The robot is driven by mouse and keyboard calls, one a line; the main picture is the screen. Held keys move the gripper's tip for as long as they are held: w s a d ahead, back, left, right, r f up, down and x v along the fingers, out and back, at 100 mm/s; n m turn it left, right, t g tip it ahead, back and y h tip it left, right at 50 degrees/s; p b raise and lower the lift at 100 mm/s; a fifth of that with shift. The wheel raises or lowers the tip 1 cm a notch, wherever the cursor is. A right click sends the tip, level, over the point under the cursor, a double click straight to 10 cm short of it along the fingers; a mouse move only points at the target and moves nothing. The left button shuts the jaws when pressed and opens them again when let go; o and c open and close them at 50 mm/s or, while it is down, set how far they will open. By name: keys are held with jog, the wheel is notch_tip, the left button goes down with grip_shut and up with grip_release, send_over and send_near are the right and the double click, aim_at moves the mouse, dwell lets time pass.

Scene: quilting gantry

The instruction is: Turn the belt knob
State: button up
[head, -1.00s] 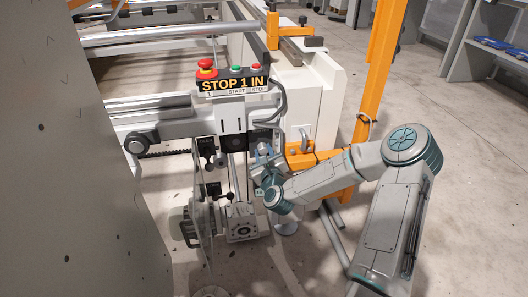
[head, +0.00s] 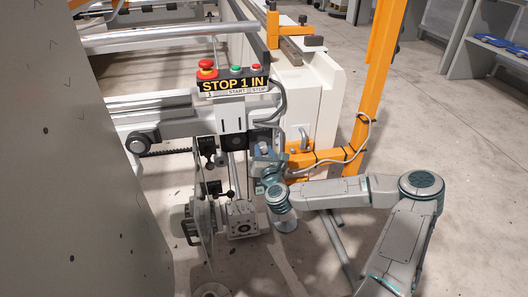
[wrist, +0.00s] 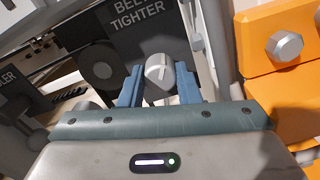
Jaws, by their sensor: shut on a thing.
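The belt knob (wrist: 159,70) is a small silvery round knob with a pale line on its face, in the wrist view. It sits by a dark plate (wrist: 135,25) lettered "BELT TIGHTER", partly cut off at the top. My gripper (wrist: 158,82) has its two blue fingers on either side of the knob, shut on it. The knob's line stands nearly upright, tilted slightly.
A control box (head: 232,85) with a red stop button (head: 207,68) is above my gripper. An orange bracket (head: 302,160) and orange post (head: 372,90) stand close on the right. A cable hangs by the post. Open floor (head: 470,180) lies to the right.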

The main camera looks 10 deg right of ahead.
dwell(0.5)
jog(key=o, duration=1)
jog(key=shift+s, duration=0.1)
jog(key=s+p, duration=0.3)
jog(key=s, duration=1)
jog(key=shift+s+p, duration=0.35)
jog(key=shift+p, duration=0.05)
